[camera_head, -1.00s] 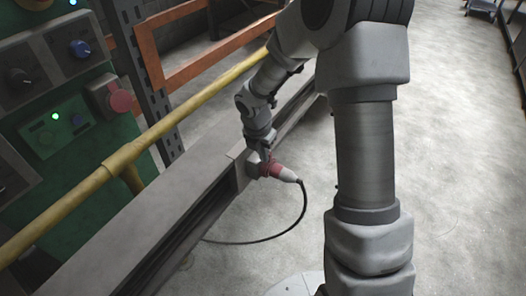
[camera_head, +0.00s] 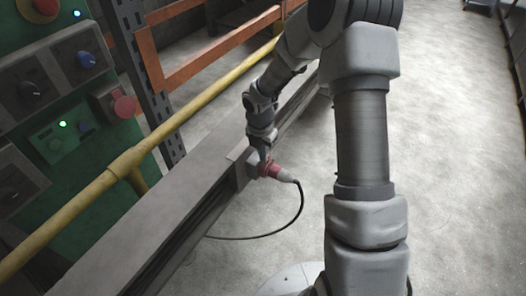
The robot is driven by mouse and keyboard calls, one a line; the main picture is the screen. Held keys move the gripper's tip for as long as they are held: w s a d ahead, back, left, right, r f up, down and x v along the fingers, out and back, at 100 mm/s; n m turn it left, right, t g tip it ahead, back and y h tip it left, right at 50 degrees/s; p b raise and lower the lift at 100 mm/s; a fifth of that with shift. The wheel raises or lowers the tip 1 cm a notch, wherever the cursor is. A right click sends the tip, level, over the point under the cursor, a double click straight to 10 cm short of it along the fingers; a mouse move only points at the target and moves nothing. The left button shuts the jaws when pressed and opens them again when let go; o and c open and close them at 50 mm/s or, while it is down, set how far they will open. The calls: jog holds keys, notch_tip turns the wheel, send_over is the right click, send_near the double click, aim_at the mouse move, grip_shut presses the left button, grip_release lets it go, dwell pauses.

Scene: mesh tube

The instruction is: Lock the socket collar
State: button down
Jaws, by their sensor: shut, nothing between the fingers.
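A red plug (camera_head: 273,171) with a pale rear end and a black cable (camera_head: 298,215) sits at a grey socket box (camera_head: 252,167) on the side of the long grey beam. The collar is too small to tell apart from the red plug body. My gripper (camera_head: 264,156) points down at the joint between socket box and plug, close to or touching the red part. It is shut, with nothing held visibly between the fingers. The fingertips are small and partly hidden against the plug, so contact is unclear.
The grey beam (camera_head: 160,215) runs diagonally beside a yellow rail (camera_head: 190,117). A green control panel (camera_head: 75,165) with knobs and a red button (camera_head: 124,106) stands at left. An orange frame (camera_head: 195,70) is behind. The floor (camera_head: 455,170) at right is clear.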

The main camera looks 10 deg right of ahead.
jog(key=shift+d+r+p, duration=0.1)
jog(key=shift+r+p, duration=0.15)
jog(key=shift+p, duration=0.15)
jog(key=p, duration=0.2)
jog(key=g+y+p, duration=0.1)
jog(key=p, duration=0.1)
jog(key=shift+w+d+r, duration=0.15)
jog(key=shift+w+d, duration=0.15)
jog(key=shift+w, duration=0.1)
jog(key=w+d+g+y+p, duration=0.1)
jog(key=p, duration=0.2)
jog(key=shift+f, duration=0.2)
jog(key=shift+w+d+f+g+y+b, duration=0.25)
jog(key=shift+w+d+g+y, duration=0.1)
jog(key=shift+g+y, duration=0.2)
jog(key=shift+w+d+f+g+y+b, duration=0.1)
jog(key=shift+w+d+f+g+y, duration=0.2)
jog(key=shift+g+y, duration=0.25)
jog(key=shift+w+d+r+g+y+b, duration=0.1)
jog(key=shift+w+d+g+y+b, duration=0.25)
jog(key=shift+w+g+y+b, duration=0.25)
jog(key=shift+s, duration=0.25)
jog(key=shift+s+a+f, duration=0.3)
jog(key=shift+s+a, duration=0.15)
jog(key=shift+a, duration=0.05)
